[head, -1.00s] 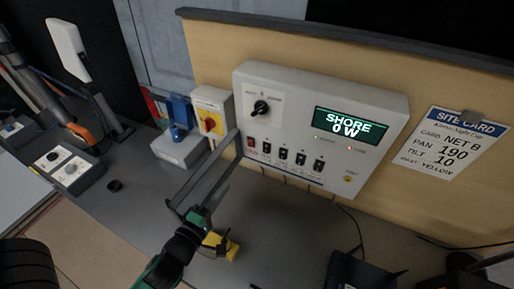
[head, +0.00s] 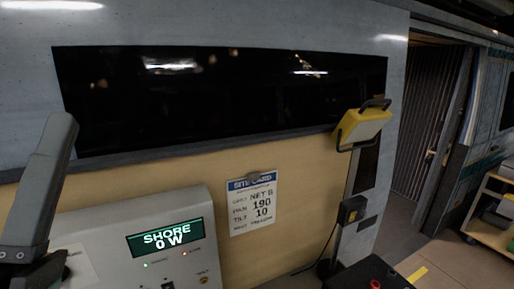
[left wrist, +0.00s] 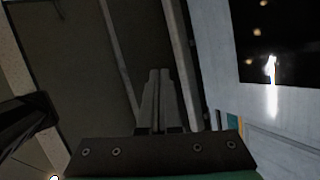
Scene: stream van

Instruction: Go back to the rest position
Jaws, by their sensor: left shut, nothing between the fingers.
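My left gripper (head: 60,125) stands at the left edge of the head view, in front of the wall. Its grey fingers point up and lie together, with nothing between them. In the left wrist view the same gripper (left wrist: 160,75) shows both fingers closed side by side, clear of any object. My right gripper is in neither view.
A grey power panel (head: 105,225) with a green "SHORE 0 W" display stands close to the gripper. A site card (head: 252,203) hangs on the tan wall. A yellow work lamp (head: 361,128) is at the right. A doorway and a trolley (head: 488,232) lie beyond.

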